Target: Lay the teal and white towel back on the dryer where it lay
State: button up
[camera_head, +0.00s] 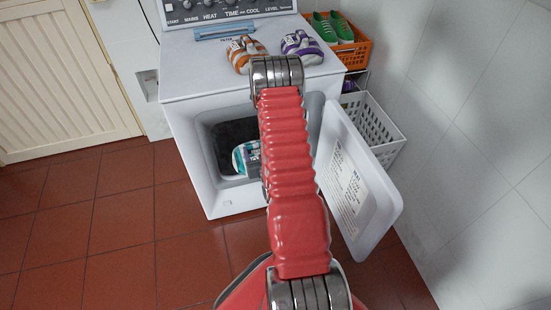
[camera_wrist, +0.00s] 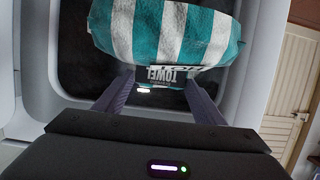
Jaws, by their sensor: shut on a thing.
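The teal and white striped towel (camera_head: 247,157) shows at the dryer's open doorway in the head view, partly hidden by my arm. In the wrist view the towel (camera_wrist: 165,32) is a rolled bundle with "TOWEL" lettering, lying across the ends of my gripper's fingers (camera_wrist: 160,88). My gripper is shut on it. The dryer (camera_head: 185,75) is white with a dark drum opening (camera_head: 228,135). Its door (camera_head: 345,185) stands open to the right. My gripper is hidden behind my arm in the head view.
An orange shoe (camera_head: 240,54) and a purple shoe (camera_head: 302,46) stand on the dryer top by a blue strip (camera_head: 222,33). An orange basket (camera_head: 352,50) with green shoes and a white basket (camera_head: 375,130) stand right. The tiled floor at left is clear.

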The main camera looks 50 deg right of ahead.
jog(key=w+a+r+n+y, duration=0.2)
jog(key=w+a+r, duration=0.1)
jog(key=a+r, duration=0.6)
jog(key=w+a+r+n+t+y, duration=0.1)
jog(key=w+a+r+n+y, duration=0.1)
jog(key=a+r, duration=0.7)
jog(key=w+a+r+n+t+y, duration=0.1)
jog(key=w+a+r, duration=0.4)
jog(key=a, duration=1.2)
notch_tip(320, 180, up, 5)
jog(key=shift+a+f+n+y, duration=0.2)
jog(key=shift+a+n+y, duration=0.25)
jog(key=shift+y, duration=0.65)
jog(key=shift+d, duration=0.1)
